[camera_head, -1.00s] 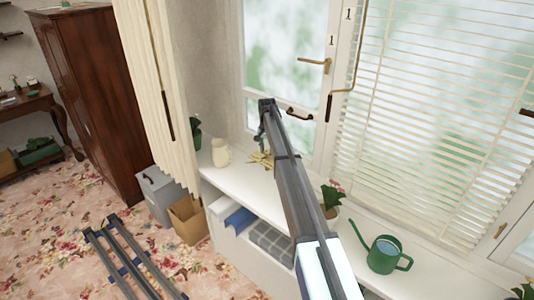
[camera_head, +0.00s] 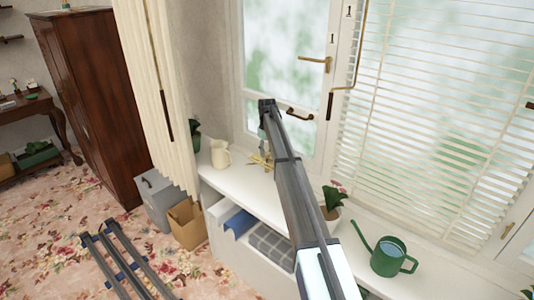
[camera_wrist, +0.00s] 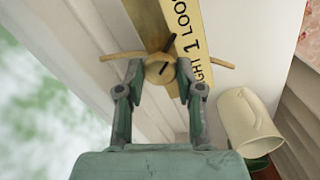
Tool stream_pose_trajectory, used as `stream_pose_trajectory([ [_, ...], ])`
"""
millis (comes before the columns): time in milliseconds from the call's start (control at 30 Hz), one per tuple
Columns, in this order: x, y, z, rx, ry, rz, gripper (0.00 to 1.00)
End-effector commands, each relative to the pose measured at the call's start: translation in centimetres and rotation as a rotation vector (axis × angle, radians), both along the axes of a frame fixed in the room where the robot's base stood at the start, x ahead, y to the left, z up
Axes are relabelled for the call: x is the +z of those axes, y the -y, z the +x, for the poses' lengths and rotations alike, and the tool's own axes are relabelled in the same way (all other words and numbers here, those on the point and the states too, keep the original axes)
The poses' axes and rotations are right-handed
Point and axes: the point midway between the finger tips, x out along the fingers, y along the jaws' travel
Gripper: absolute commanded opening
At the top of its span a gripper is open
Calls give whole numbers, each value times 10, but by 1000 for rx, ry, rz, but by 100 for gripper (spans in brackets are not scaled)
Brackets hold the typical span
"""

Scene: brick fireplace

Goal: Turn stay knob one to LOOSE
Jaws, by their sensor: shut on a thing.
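Stay knob one (camera_wrist: 158,72) is a round brass knob with a black pointer mark and a thin brass bar sticking out on both sides. It sits beside a yellow label strip (camera_wrist: 190,45), partly cut off, reading "...GHT 1 LOO...". The black mark slants up and slightly right in the wrist view. My gripper (camera_wrist: 160,74) has one finger on each side of the knob and is shut on it. In the head view my gripper (camera_head: 263,142) reaches down to brass parts (camera_head: 258,161) on the windowsill; the knob itself is too small to make out there.
A cream jug (camera_head: 220,154) stands close left of my gripper and also shows in the wrist view (camera_wrist: 248,122). The window frame (camera_wrist: 72,45) runs close by. A potted plant (camera_head: 332,198) and a green watering can (camera_head: 388,255) stand farther right on the sill (camera_head: 345,235).

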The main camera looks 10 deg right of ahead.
Motion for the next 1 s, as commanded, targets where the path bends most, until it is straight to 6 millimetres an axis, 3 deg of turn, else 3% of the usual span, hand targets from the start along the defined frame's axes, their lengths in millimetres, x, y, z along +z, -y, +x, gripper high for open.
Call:
stream_pose_trajectory([
  [500,-2,0,-1,314,-4,0,2],
  [1000,-2,0,-2,355,-4,0,2],
])
